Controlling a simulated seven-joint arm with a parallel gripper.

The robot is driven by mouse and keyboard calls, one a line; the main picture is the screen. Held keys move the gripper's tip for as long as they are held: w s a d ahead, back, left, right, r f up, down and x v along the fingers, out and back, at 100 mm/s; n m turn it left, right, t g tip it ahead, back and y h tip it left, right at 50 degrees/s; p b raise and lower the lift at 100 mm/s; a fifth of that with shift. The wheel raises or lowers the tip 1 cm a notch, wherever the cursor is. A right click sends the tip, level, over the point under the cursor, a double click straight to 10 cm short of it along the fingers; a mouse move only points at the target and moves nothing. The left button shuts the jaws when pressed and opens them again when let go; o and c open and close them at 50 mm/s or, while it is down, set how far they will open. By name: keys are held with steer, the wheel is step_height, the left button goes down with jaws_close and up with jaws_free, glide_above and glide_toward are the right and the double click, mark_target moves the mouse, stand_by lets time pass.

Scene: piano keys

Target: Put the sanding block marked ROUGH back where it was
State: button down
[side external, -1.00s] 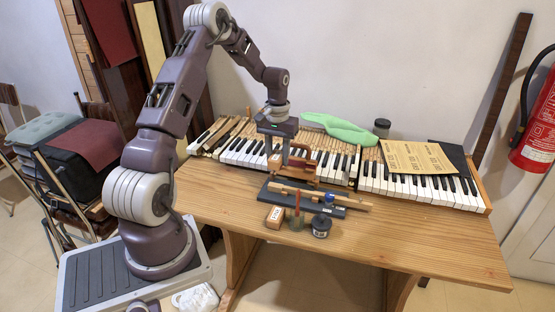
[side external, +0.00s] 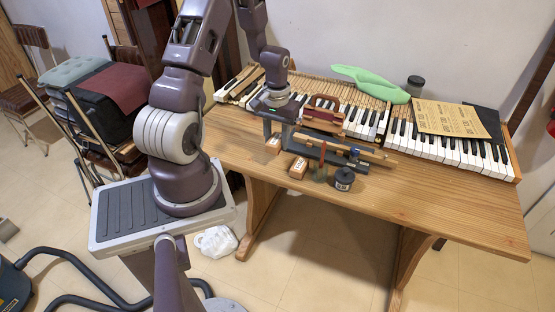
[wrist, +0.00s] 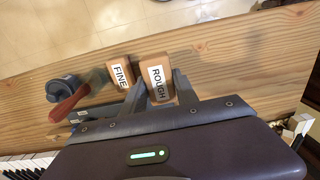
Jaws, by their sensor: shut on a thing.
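The ROUGH sanding block (wrist: 158,80) is a wooden block with a white label, between the fingers of my gripper (wrist: 164,88) in the wrist view. In the side view my gripper (side external: 276,138) is low at the table's left front part, shut on the ROUGH block (side external: 273,146). I cannot tell whether the block touches the table. The similar FINE block (wrist: 121,73) stands on the table close beside it, apart from it. The FINE block also shows in the side view (side external: 298,168), nearer the table's front edge.
A dark jar (side external: 344,179) and a glass with a red-handled tool (side external: 323,165) stand right of FINE. A dark rack with wooden sticks (side external: 350,150) lies behind, before the piano keys (side external: 440,150). The table's right front (side external: 430,205) is clear.

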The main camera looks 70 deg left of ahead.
mark_target(277, 164)
step_height(277, 164, down, 7)
steer(key=shift+r, duration=0.2)
steer(key=shift+f, duration=0.1)
steer(key=c, duration=0.9)
jaws_free()
steer(key=shift+c, duration=0.2)
